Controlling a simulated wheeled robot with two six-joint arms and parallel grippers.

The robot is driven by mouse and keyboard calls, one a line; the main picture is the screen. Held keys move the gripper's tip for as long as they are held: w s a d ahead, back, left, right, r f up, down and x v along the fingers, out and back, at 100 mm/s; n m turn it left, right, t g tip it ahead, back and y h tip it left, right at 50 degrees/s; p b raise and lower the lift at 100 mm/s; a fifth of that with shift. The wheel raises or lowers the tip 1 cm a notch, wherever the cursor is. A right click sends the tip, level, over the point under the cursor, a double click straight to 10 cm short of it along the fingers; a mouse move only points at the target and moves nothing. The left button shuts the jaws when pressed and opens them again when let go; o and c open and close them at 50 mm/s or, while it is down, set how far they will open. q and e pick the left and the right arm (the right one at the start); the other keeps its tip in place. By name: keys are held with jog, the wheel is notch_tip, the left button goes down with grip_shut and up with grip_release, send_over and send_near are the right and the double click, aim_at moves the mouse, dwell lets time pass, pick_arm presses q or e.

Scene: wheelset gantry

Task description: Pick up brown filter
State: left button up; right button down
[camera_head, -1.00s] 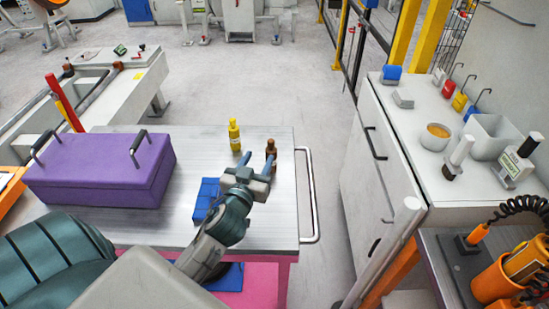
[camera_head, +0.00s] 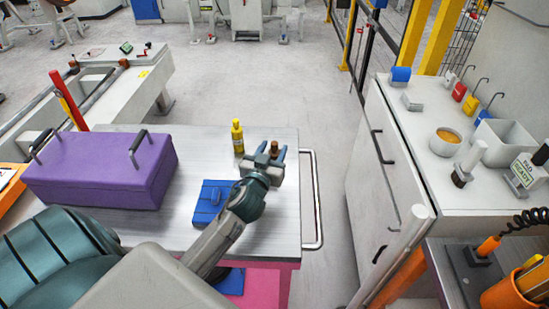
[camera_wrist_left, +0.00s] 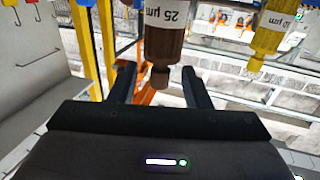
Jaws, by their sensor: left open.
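The brown filter (camera_head: 275,147) stands upright near the right edge of the metal table top. Only its top shows in the head view, with the rest hidden behind my left gripper (camera_head: 271,154). That gripper is open, with its fingers at either side of the filter. In the left wrist view the brown filter (camera_wrist_left: 163,38), labelled 25 µm, appears upside down, its narrow end between the two open fingers (camera_wrist_left: 157,72). Neither finger visibly presses on it. My right gripper is not in view.
A yellow bottle-like filter (camera_head: 237,138) stands just left of the gripper. A blue case (camera_head: 208,201) lies in front, and a purple toolbox (camera_head: 100,175) sits at the left. A metal rail (camera_head: 316,200) runs along the table's right edge.

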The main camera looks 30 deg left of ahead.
pick_arm(q)
jog(key=p+x, duration=0.1)
jog(key=x, duration=0.3)
jog(key=shift+s+f, duration=0.1)
jog(key=shift+s, duration=0.1)
grip_shut()
